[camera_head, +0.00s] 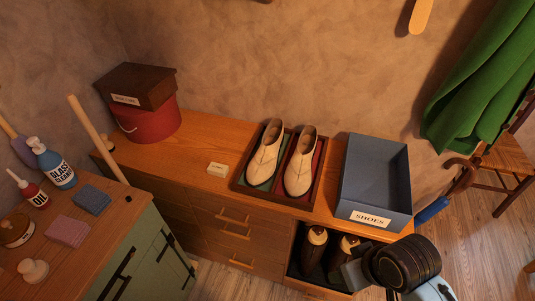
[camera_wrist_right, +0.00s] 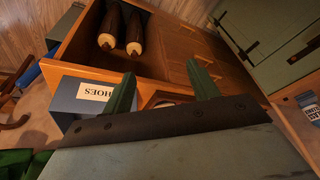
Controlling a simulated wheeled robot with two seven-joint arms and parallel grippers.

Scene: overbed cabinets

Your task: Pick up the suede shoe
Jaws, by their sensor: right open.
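Two pale cream shoes stand side by side in a dark divided tray on the wooden cabinet: the left shoe (camera_head: 265,150) over a green lining, the right shoe (camera_head: 300,165) over a red one. Two dark brown shoes with pale inserts, one on the left (camera_head: 314,250) and one on the right (camera_head: 343,252), stand in the open compartment below. The dark pair also shows in the right wrist view (camera_wrist_right: 108,28). I cannot tell which pair is suede. My right gripper (camera_wrist_right: 163,86) is open and empty, near the open compartment. My left gripper is out of view.
A blue-grey box labelled SHOES (camera_head: 375,180) stands right of the tray (camera_head: 281,199). A small card (camera_head: 217,169), a red round box (camera_head: 150,122) and a brown box (camera_head: 137,84) are to its left. A green side cabinet (camera_head: 145,262) with bottles stands at left.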

